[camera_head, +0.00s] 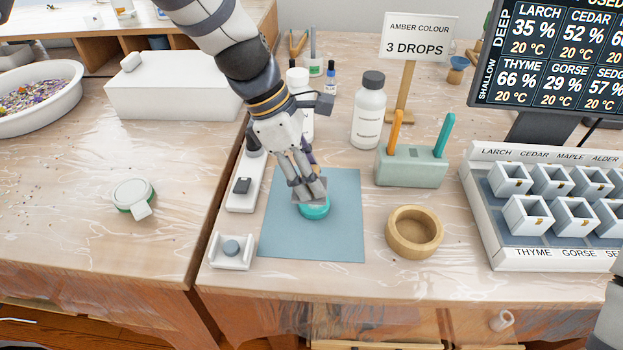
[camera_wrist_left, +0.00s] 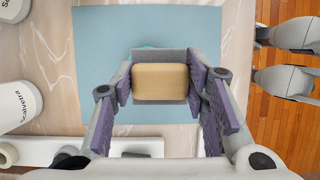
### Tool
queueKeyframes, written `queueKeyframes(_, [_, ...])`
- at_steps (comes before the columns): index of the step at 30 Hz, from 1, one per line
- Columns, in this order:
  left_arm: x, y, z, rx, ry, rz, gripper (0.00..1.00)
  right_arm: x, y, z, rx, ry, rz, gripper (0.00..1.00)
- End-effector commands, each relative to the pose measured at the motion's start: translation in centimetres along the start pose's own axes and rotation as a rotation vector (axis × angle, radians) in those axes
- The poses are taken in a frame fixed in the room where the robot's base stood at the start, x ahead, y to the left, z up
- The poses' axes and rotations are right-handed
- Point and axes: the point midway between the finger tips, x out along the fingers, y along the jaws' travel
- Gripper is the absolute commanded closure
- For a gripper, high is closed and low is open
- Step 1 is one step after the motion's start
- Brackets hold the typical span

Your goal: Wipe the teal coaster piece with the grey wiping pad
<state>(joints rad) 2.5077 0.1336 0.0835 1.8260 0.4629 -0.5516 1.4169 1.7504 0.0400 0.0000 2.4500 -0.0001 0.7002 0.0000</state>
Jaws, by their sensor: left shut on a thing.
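The teal coaster piece (camera_head: 314,212) lies on the blue mat (camera_head: 345,240). In the left wrist view only a thin teal edge of it (camera_wrist_left: 149,47) shows behind the pad. My left gripper (camera_head: 308,188) is above the coaster, pointing down, shut on the grey wiping pad (camera_head: 310,197). In the left wrist view the pad (camera_wrist_left: 160,54), with a tan block on its back, sits between the purple-lined fingers (camera_wrist_left: 160,84). The pad covers most of the coaster and appears to rest on it; exact contact is hard to tell.
A wooden ring-shaped bowl (camera_head: 414,232) stands right of the mat. A green holder (camera_head: 412,165) with two upright tools and a white bottle (camera_head: 369,110) stand behind. A white stand (camera_head: 232,251) is left of the mat, and a compartment rack (camera_head: 490,220) is far right.

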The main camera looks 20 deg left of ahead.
Motion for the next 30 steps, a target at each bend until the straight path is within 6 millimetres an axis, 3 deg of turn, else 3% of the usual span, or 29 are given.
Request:
queueKeyframes(12, [-3.1, -0.5, 0.7, 0.004, 0.002, -0.005, 0.81, 0.1, 0.0, 0.1, 0.000, -0.003, 0.000, 1.00])
queueKeyframes(30, [-3.3, -0.5, 0.7, 0.007, 0.002, -0.006, 0.81, 0.1, 0.0, 0.1, 0.000, -0.002, 0.000, 1.00])
